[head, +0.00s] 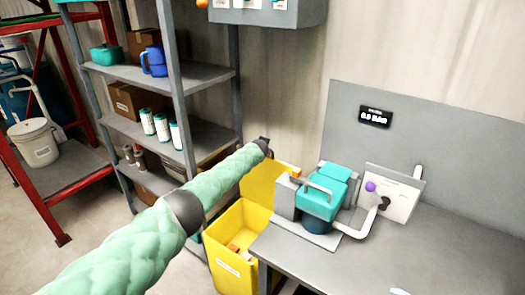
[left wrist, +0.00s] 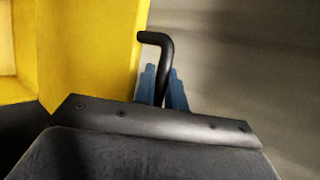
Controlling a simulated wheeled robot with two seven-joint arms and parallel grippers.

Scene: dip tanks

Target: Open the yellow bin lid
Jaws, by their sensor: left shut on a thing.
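The yellow bin (head: 232,252) stands on the floor beside the grey bench in the head view, with a few orange and white items showing inside. Its yellow lid (head: 262,186) is raised and stands up at the back of the bin. My left arm reaches across to the lid's top edge, where my left gripper (head: 264,146) is small and partly hidden. In the left wrist view the blue fingers of my left gripper (left wrist: 163,88) are shut on a black bent handle (left wrist: 154,40) beside the yellow lid (left wrist: 90,50). My right gripper is not in view.
The grey bench (head: 440,250) is close on the right, carrying a teal-topped device (head: 322,196) and a white panel (head: 392,192). A grey shelf unit (head: 180,78) with boxes and bottles stands behind my left arm. A white bucket (head: 34,143) sits on a red rack at far left.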

